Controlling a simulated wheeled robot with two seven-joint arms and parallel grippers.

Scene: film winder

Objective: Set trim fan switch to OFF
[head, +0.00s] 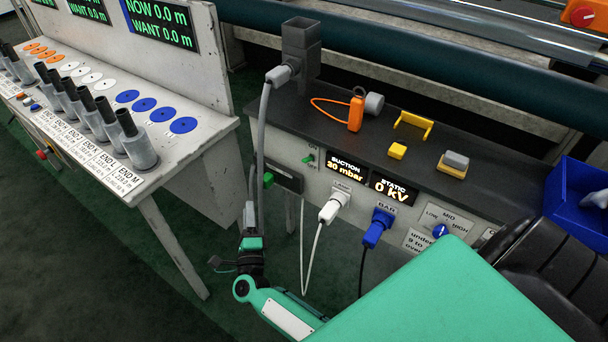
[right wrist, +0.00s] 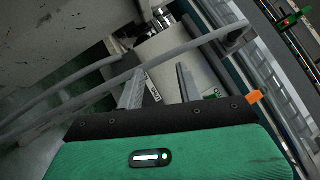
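My right gripper (head: 250,214) is low beside the grey bench front in the head view, close to a grey hose. In the right wrist view its two grey fingers (right wrist: 157,82) stand apart with nothing held between them. A dark box with a green knob (head: 268,180) is on the bench front just above the gripper. A second small green switch (head: 308,160) is to its right. I cannot read which is the trim fan switch or its position. In the right wrist view a pale panel with small labels (right wrist: 154,89) shows beyond the fingers, partly hidden by them. My left gripper is not in view.
The grey hose (head: 264,130) hangs beside the box and crosses in front of the fingers in the right wrist view (right wrist: 150,68). White (head: 333,208) and blue (head: 377,228) plugs with cables stick out of the bench. A white table (head: 175,165) stands left.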

